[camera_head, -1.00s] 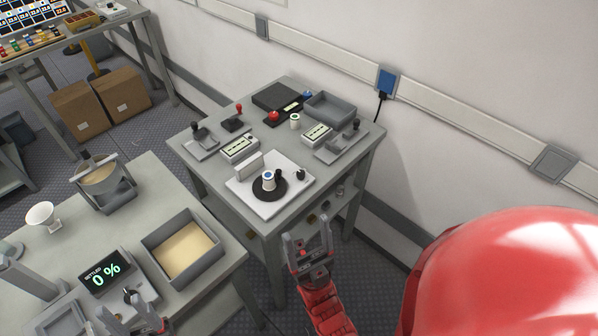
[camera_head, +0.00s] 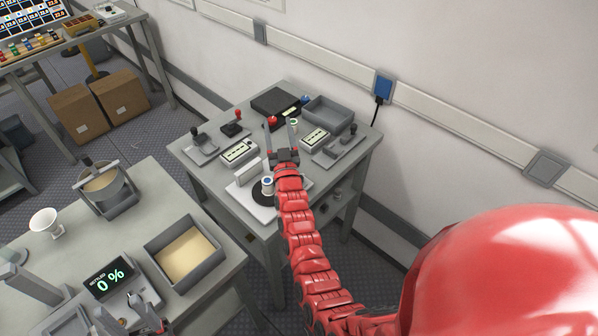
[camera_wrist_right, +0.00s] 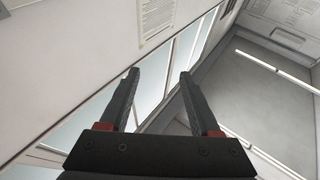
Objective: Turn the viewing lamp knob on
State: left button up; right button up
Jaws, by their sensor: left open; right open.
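The white viewing stand (camera_head: 240,195) is on the middle table, with a black disc (camera_head: 258,196) bearing a white cylinder with a blue top (camera_head: 267,184). My right arm covers the stand's right part, and the small black knob there is hidden behind it. My right gripper (camera_head: 282,138) is over the table, beyond the stand, open and empty. In the right wrist view, its fingers (camera_wrist_right: 158,90) are apart with nothing between them and face walls and ceiling. My left gripper (camera_head: 130,318) is open at the bottom left, near the display reading 0 %.
The middle table also holds two meters (camera_head: 240,152) (camera_head: 314,139), lever fixtures (camera_head: 201,148), a red-knobbed device (camera_head: 272,121) and a grey bin (camera_head: 328,112). A sand-coloured tray (camera_head: 186,252) is on the near-left table. The wall is behind.

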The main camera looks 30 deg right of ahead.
jog(key=w+f+n+g+y+p, duration=0.1)
jog(key=w+f+n+g+y, duration=0.1)
jog(key=w+n+g+y, duration=0.6)
jog(key=s+d+r+n+g+h+p, duration=0.1)
jog(key=s+d+r+g, duration=0.1)
jog(key=s+g, duration=0.55)
jog(key=s+d+r+n+g+h+p, duration=0.1)
jog(key=s+r+g, duration=0.1)
jog(key=s+g, duration=0.5)
jog(key=shift+t, duration=0.45)
jog(key=f+p, duration=0.1)
jog(key=f, duration=0.1)
jog(key=f+p, duration=0.1)
jog(key=f, duration=0.2)
jog(key=s+f+p, duration=0.1)
jog(key=f, duration=0.2)
jog(key=shift+p, duration=0.35)
notch_tip(320, 180, down, 7)
jog(key=shift+w+f, duration=0.1)
jog(key=shift+f, duration=0.75)
